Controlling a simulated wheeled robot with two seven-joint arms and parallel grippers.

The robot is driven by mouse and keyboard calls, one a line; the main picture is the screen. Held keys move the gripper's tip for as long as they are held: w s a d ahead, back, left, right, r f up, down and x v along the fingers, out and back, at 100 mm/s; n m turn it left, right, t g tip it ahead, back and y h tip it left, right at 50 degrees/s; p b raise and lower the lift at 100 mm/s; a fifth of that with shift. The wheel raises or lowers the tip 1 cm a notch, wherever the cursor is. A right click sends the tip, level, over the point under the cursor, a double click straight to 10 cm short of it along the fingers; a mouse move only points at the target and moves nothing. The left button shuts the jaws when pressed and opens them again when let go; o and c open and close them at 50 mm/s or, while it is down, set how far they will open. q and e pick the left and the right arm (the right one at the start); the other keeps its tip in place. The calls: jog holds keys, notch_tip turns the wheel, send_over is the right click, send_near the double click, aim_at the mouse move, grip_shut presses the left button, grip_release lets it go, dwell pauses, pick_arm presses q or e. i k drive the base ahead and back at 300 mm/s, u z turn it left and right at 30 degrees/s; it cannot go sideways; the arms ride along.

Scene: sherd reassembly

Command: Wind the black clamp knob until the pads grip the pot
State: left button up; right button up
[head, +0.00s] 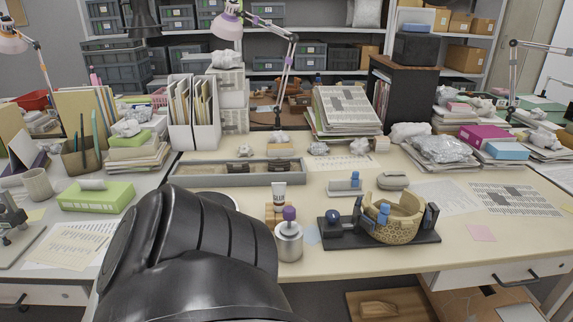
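The tan patterned pot (392,230) stands upright on the black clamp base (345,236) on the cream table, right of centre. Its rim is uneven and broken, and its inside shows. A dark round knob (333,215) sits at the clamp's left end. A dark upright with blue (357,208) stands between the knob and the pot, and another dark upright (431,213) stands at the pot's right. A blue piece (383,213) shows at the pot's front. I cannot tell whether the pads touch the pot. Neither gripper shows; a black link of mine fills the lower left foreground.
A metal jar with a purple-topped tool (289,238) and a white tube (279,194) stand left of the clamp. A long grey tray (225,179) lies behind. A small blue-and-grey block (345,186) and a grey oval item (393,181) lie behind the clamp. Table right of it is fairly clear.

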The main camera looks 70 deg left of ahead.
aim_at(332, 216)
jog(key=k, duration=0.4)
jog(key=u, duration=1.15)
